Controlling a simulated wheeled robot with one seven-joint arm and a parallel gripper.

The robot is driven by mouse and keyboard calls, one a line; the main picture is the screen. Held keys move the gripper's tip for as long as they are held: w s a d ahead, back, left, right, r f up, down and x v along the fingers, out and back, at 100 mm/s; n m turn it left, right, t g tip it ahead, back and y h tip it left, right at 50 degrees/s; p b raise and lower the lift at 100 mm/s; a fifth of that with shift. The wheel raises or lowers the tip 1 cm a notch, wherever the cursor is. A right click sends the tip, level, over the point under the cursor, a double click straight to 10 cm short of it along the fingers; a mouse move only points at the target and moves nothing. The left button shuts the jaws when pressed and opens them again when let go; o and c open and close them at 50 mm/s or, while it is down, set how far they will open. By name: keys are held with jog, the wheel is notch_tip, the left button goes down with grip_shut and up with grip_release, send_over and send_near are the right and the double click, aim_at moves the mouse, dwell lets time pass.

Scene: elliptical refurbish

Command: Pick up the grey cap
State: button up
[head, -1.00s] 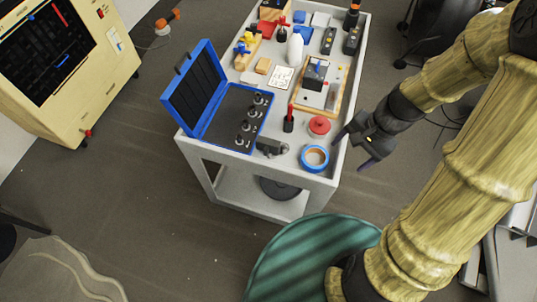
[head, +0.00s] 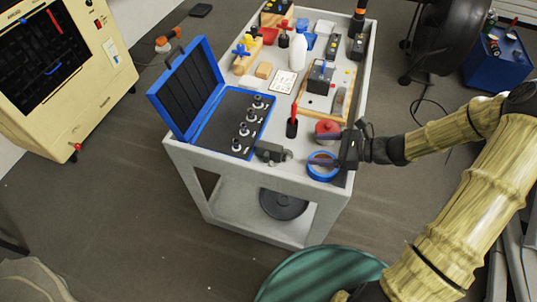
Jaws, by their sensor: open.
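No piece is clearly recognisable as the grey cap at this size. A small dark grey piece with a rounded end (head: 270,152) lies on the cart's near edge, right of the blue case. Several grey-topped round pieces (head: 245,130) stand in a row in the case. My gripper (head: 317,148) is open over the cart's near right corner, fingers pointing left. Its fingers are by the red round piece (head: 326,127) and the blue tape ring (head: 322,174), to the right of the dark grey piece. Nothing shows held between them.
The grey cart (head: 345,205) has a raised rim. The open blue case (head: 188,85) has its lid standing up at left. A red-handled tool (head: 292,122), a white bottle (head: 299,52) and a wooden board device (head: 320,80) crowd the top. A teal round surface (head: 320,275) is in front.

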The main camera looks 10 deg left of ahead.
aim_at(270, 149)
jog(key=x, duration=1.2)
jog(key=shift+a+f, duration=0.1)
jog(key=shift+f, duration=0.1)
jog(key=shift+s, duration=0.2)
jog(key=shift+a, duration=0.15)
jog(key=shift+a+f+p, duration=0.1)
jog(key=shift+a+p, duration=0.2)
jog(key=x, duration=0.4)
jog(key=shift+a+f+p, duration=0.1)
jog(key=shift+f+p, duration=0.05)
jog(key=shift+p, duration=0.15)
jog(key=c, duration=1)
